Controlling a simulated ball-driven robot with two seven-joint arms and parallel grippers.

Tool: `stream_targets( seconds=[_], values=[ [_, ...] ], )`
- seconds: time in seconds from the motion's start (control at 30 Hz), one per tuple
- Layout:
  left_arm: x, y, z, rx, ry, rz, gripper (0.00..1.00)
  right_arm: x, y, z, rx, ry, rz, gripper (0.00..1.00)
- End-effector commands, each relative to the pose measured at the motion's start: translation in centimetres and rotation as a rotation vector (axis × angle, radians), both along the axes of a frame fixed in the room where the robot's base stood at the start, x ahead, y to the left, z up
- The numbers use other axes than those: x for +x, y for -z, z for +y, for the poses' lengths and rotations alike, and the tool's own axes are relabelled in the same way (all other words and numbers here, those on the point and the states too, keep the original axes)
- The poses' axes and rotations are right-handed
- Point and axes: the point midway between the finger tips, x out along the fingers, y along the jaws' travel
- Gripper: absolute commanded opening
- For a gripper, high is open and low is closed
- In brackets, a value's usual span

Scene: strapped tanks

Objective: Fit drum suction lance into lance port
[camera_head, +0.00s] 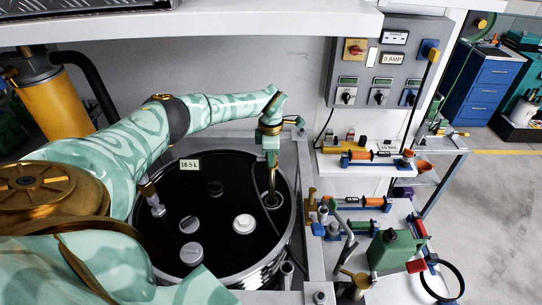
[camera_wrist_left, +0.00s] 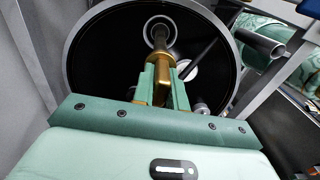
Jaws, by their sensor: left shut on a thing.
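The black-topped drum (camera_head: 215,220) stands below my left arm, with a bright metal rim. The lance port (camera_head: 273,201) is a pale ring in its top at the right side; it also shows in the wrist view (camera_wrist_left: 160,23). My left gripper (camera_head: 270,160) is above the port, shut on the suction lance (camera_head: 272,184), which points down at the ring. In the wrist view my fingers (camera_wrist_left: 158,90) grip the lance's brass part (camera_wrist_left: 155,60), and its dark tube lies over the ring. I cannot tell how deep the tube sits. My right gripper is not in view.
A white cap (camera_head: 244,223) and several grey caps sit on the drum top. A dark hose runs down right of the port. A bench (camera_head: 395,280) with valves and a green can (camera_head: 393,250) stands right. A control panel (camera_head: 382,70) is behind.

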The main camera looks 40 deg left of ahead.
Motion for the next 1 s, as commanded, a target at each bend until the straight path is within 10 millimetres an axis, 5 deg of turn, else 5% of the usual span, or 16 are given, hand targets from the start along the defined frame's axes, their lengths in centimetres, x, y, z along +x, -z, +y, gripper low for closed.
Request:
stream_targets(
  seconds=[1.0],
  values=[
    [0.0, 2.6, 0.0, -0.001, 0.0, 0.001, 0.0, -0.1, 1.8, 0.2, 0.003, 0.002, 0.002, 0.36]
  ],
)
